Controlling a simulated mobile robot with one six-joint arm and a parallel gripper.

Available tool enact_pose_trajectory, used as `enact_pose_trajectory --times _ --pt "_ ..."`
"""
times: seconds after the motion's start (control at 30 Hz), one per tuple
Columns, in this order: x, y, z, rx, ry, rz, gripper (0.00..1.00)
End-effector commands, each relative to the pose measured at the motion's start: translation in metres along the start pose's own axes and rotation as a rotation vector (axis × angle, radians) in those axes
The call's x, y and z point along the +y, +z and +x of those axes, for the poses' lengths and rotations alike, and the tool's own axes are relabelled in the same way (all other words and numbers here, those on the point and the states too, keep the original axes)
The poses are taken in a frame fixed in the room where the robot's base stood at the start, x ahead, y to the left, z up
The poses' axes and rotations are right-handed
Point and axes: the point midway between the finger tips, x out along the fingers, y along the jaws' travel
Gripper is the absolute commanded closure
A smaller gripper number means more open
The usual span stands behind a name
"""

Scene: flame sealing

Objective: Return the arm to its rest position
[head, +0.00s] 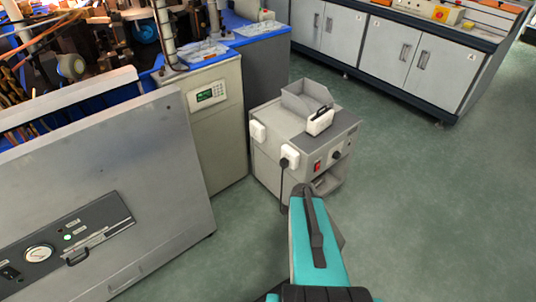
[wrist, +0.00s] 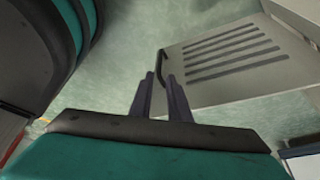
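My arm (head: 318,255), teal with a dark strip, reaches up from the bottom of the head view toward the small grey machine (head: 268,165). My gripper (wrist: 161,75) shows in the wrist view as two dark fingers with a clear gap between their tips. It is open, with nothing seen held. In that view the tips point toward open floor beside a grey vented panel (wrist: 240,85). A thin black cord or hook (wrist: 161,63) shows just beyond the fingertips; I cannot tell whether they touch it. In the head view the fingers are not visible.
The small machine carries an open tray (head: 304,98) and a white-fronted block (head: 320,121). A black cable (head: 283,182) hangs from its side. A large grey cabinet (head: 110,180) stands left, and low cupboards (head: 400,50) at the back. Green floor (head: 430,215) is clear on the right.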

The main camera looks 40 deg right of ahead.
Motion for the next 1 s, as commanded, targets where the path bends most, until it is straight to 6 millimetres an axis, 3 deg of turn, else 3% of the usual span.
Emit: enact_pose_trajectory --times 0.23,0.47,0.77,1.0 --pt "0.001 0.006 -0.011 0.000 -0.007 -0.021 0.84" --pt "0.014 0.032 -0.039 0.007 -0.019 -0.111 0.84" --pt "0.054 0.078 -0.076 0.006 -0.016 -0.263 0.84" --pt "0.099 0.110 -0.101 -0.006 0.011 -0.475 0.84"
